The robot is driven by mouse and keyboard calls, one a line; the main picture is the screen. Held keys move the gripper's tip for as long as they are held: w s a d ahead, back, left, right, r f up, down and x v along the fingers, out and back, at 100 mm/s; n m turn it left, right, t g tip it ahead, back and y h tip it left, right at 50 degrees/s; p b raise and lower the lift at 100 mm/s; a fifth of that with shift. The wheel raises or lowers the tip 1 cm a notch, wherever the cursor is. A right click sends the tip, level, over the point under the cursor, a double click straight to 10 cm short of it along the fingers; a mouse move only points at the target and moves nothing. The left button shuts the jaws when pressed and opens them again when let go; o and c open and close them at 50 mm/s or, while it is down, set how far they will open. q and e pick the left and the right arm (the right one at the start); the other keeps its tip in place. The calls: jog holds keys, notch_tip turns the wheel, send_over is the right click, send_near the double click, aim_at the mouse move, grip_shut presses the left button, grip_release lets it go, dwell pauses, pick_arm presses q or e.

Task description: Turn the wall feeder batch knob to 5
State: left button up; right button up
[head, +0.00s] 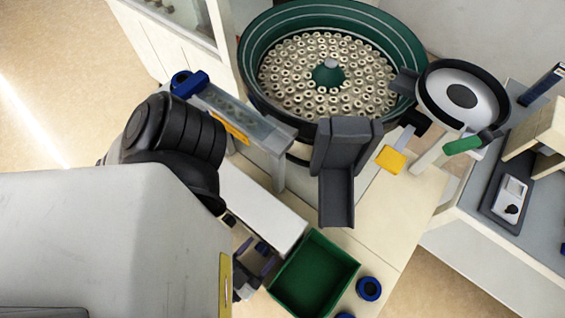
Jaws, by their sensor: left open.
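A large green-rimmed bowl feeder (251,72) full of small ring-shaped parts stands at the top centre of the head view. A smaller dark-rimmed bowl (425,97) stands to its right. A black knob (511,209) sits on a white-faced control unit (508,193) at the far right; its setting is too small to read. I cannot tell which feeder it belongs to. My left gripper (258,262) is open, low in the picture beside the green bin and well left of that knob. My right gripper is not in view.
A green bin (318,267) stands below a dark chute (337,195). A blue ring-shaped item (369,288) is right of the bin. A yellow plate (390,159) lies on the cream bench (400,205). A grey-topped bench (480,220) is at the right, with floor between.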

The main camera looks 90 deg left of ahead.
pick_arm(q)
jog(key=shift+w+a, duration=0.2)
jog(key=c, duration=0.9)
jog(key=shift+n, duration=0.9)
jog(key=n, duration=0.4)
jog(key=o, duration=0.9)
